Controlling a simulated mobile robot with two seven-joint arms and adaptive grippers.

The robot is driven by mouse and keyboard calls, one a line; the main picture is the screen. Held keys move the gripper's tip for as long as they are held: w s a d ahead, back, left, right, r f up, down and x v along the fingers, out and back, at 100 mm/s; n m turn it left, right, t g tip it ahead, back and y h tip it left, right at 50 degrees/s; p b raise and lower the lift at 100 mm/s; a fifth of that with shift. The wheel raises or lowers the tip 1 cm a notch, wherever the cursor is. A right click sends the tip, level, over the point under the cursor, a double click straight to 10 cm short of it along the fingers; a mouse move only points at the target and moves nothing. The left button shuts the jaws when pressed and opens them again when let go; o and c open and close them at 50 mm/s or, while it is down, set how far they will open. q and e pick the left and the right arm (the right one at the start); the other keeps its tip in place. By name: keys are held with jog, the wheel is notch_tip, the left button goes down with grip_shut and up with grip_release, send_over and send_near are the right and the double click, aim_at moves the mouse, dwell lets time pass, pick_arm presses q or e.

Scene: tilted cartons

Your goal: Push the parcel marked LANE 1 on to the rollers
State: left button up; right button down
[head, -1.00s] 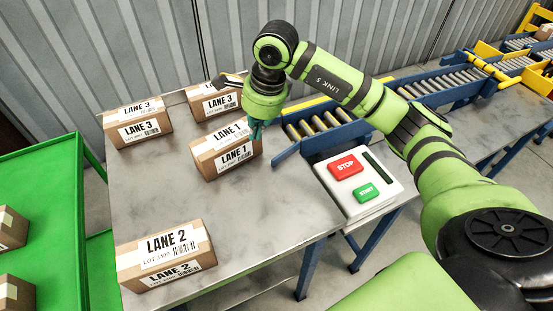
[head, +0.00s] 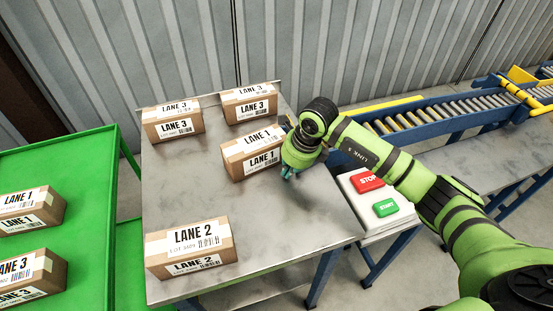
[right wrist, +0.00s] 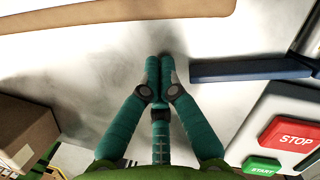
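The LANE 1 parcel (head: 240,160), a brown carton with white labels, sits on the metal table (head: 190,195) right of its middle. My right gripper (head: 288,174) is just right of the parcel's near right corner, low over the table. Its teal fingers (right wrist: 159,62) are together in the right wrist view, with nothing between them. A carton (right wrist: 28,125), apparently this parcel, stands left of the fingers there, apart from them. The rollers (head: 405,121) run off to the right behind my arm, which hides their table end. My left gripper is out of view.
Two LANE 3 parcels (head: 173,122) stand at the table's back and a LANE 2 parcel (head: 190,246) at its front. Another LANE 1 parcel (head: 30,208) is on the green cart (head: 75,165). A STOP/START panel (head: 374,192) stands at the table's right edge.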

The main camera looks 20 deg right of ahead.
aim_at(269, 159)
jog(key=shift+w+a+r+p, duration=0.15)
jog(key=shift+w+a+p, duration=0.05)
jog(key=shift+w+a, duration=0.5)
jog(key=shift+w+a+r+p, duration=0.2)
jog(key=shift+w+a, duration=0.35)
jog(key=shift+w, duration=0.25)
jog(key=shift+w+a+f+b, duration=0.25)
jog(key=shift+w+a+b, duration=0.25)
jog(key=shift+b, duration=0.45)
jog(key=shift+w+a+b, duration=0.15)
jog(key=shift+w+b, duration=0.15)
jog(key=shift+a+r, duration=0.1)
jog(key=shift+r, duration=0.1)
